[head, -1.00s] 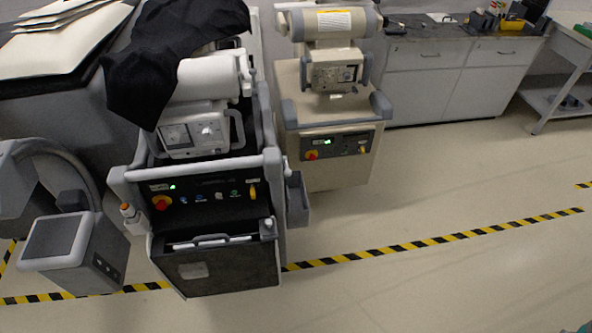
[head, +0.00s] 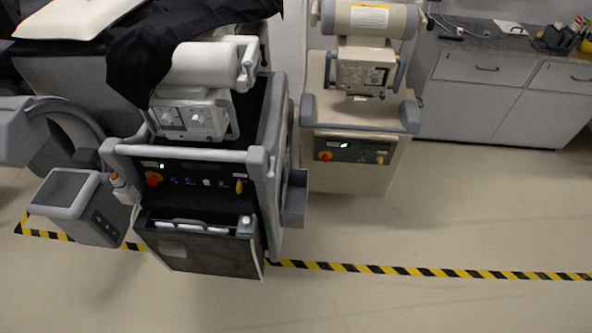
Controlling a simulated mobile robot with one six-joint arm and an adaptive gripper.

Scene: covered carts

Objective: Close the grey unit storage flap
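The grey unit (head: 262,165) is a grey-framed cart with a dark control panel and a white push bar across its front. Its storage flap (head: 205,252) is the dark panel low on the front, with a pale label. The flap stands open, its top edge tilted out from the cart. Behind that edge an open compartment shows, with something white inside. My gripper is not in view.
A beige unit (head: 350,178) stands behind and to the right. A grey device with a screen (head: 65,187) stands close on the left. Black cloth (head: 140,60) hangs over the grey unit's top. Floor in front and right is clear, crossed by striped tape (head: 400,269).

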